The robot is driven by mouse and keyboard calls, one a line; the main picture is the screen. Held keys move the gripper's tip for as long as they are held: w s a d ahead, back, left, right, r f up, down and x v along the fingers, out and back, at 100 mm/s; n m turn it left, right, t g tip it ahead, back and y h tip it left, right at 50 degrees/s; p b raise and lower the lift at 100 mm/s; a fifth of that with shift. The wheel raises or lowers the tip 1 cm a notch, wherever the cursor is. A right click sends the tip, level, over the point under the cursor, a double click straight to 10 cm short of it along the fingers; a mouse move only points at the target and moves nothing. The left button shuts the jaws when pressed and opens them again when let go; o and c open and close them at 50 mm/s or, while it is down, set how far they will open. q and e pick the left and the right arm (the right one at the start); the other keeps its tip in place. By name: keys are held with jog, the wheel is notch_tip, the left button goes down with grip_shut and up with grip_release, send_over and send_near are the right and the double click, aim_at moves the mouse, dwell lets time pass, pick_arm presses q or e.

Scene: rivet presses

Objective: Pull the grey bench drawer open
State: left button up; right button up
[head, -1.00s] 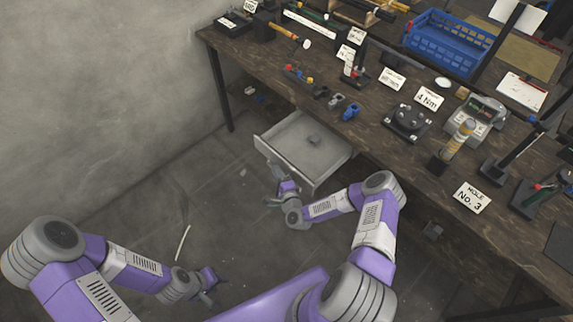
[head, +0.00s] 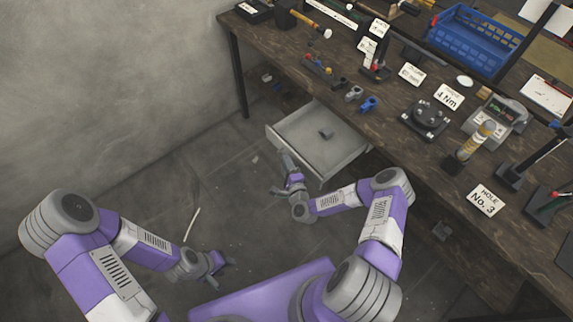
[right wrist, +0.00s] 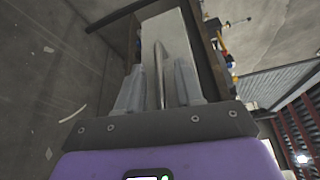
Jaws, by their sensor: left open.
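The grey bench drawer (head: 345,160) stands well out from under the bench in the head view, with a small grey block (head: 326,133) inside. My right gripper (head: 284,176) is in front of the drawer's front face, its fingers spread apart. In the right wrist view, a thin handle bar (right wrist: 160,72) shows between the two fingers (right wrist: 160,88), with visible gaps on both sides. The drawer's pale front (right wrist: 170,30) lies beyond them. My left gripper (head: 218,266) is open and empty above the floor, far from the drawer.
The dark wooden bench (head: 400,150) carries several tools, signs and fixtures, including a blue crate (head: 475,40). A bench leg (head: 238,75) stands left of the drawer.

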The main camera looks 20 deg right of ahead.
jog(key=s+p, duration=0.1)
jog(key=s, duration=0.6)
jog(key=shift+s+a+r, duration=0.25)
jog(key=shift+a+r, duration=0.05)
jog(key=shift+r, duration=0.05)
jog(key=s+a+f+n+g+y, duration=0.2)
jog(key=a+n+g+y, duration=0.1)
jog(key=a+n+g, duration=0.15)
jog(key=s+a+f+n+g+y, duration=0.2)
jog(key=s+a+n+g+y, duration=0.1)
jog(key=a+n, duration=0.3)
jog(key=s+a+r+n+g, duration=0.1)
jog(key=s+r+n+g, duration=0.1)
jog(key=s+n+g, duration=0.6)
jog(key=s+g, duration=0.1)
jog(key=s, duration=0.5)
jog(key=shift+a+r+h, duration=0.2)
jog(key=shift+r+h, duration=0.1)
